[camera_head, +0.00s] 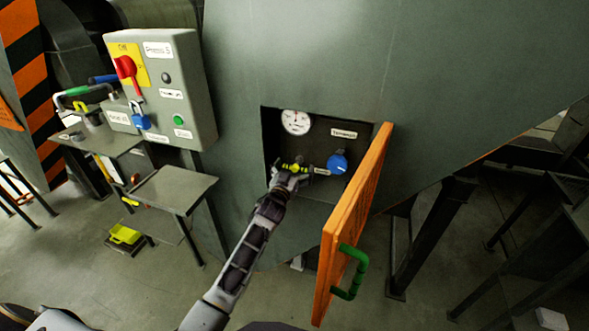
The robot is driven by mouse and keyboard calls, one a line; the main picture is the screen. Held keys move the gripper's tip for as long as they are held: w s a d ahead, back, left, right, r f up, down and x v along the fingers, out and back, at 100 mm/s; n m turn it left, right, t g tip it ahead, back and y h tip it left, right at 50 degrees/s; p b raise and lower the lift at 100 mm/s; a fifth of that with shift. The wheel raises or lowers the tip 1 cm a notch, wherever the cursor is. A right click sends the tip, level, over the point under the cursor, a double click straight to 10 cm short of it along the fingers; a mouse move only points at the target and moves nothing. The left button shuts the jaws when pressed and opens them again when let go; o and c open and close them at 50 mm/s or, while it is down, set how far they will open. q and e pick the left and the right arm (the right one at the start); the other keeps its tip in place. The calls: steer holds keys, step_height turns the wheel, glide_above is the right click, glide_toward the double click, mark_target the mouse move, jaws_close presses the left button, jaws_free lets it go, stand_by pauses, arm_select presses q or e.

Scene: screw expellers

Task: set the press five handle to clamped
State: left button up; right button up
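A dark recess (305,195) opens in the large grey-green housing. It holds a round white gauge (296,122), a small label and a blue knob (337,163). A short yellow-green bar (293,168) shows at the fingers of my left gripper (289,175); it looks like a handle, but its position is hard to read. My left gripper reaches into the recess at or touching this bar, left of the blue knob. The fingers are too small and covered to tell whether they are closed on it. My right gripper is not in view.
An orange door (350,225) with a green handle (350,272) stands open at the recess's right. A grey control box (165,90) with a red switch (127,72) and blue padlock (140,118) is at left. Small metal tables (172,188) stand below it.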

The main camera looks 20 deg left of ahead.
arm_select(q)
steer(key=shift+s, duration=0.95)
steer(key=s, duration=1)
steer(key=shift+a, duration=0.2)
steer(key=shift+m, duration=0.4)
stand_by(0.4)
